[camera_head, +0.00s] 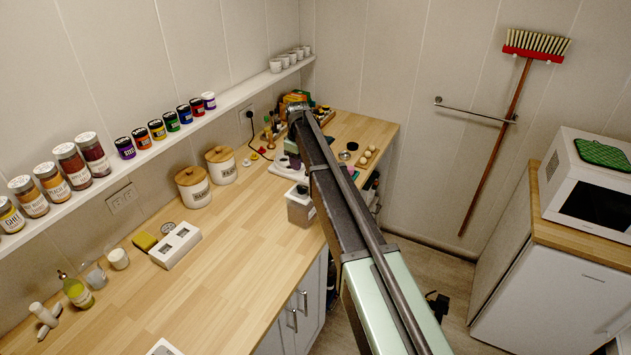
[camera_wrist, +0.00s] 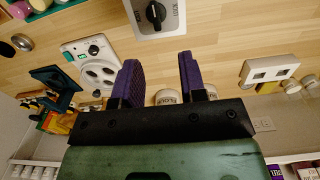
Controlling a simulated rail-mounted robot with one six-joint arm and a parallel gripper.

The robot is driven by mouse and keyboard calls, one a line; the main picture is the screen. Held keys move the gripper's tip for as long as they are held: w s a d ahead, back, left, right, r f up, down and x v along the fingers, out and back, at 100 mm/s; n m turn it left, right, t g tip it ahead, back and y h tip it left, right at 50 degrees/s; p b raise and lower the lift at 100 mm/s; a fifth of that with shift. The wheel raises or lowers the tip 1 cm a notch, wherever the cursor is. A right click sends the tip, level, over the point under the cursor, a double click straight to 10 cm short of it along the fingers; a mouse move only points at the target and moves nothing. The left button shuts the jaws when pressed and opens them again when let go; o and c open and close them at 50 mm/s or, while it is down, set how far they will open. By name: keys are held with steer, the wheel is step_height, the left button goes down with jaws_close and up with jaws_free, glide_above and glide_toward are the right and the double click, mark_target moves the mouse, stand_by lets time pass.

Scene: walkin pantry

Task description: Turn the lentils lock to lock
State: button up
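A pale grey box with a black rotary knob (camera_wrist: 155,14) on its face stands at the top of the wrist view, partly cut off. A grey box (camera_head: 300,207) at the counter's front edge in the head view seems to be the same one. I see no readable lentils label. My gripper (camera_wrist: 158,62) has two purple fingers, spread apart with nothing between them. The knob lies beyond the fingertips, apart from them. In the head view my arm hides the fingers.
Two wooden-lidded canisters (camera_head: 193,188) stand at the wall. A two-window box (camera_head: 177,244) and a yellow sponge (camera_head: 144,241) lie nearer. A white appliance with a round plate (camera_wrist: 95,68) shows in the wrist view. Jars (camera_head: 79,166) line the shelf. The front counter is mostly clear.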

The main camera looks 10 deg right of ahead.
mark_target(302, 187)
steer(key=f+b, duration=1)
steer(key=f, duration=0.1)
steer(key=shift+w+d+f, duration=0.1)
steer(key=shift+w+d, duration=0.1)
steer(key=shift+d, duration=0.05)
jaws_close()
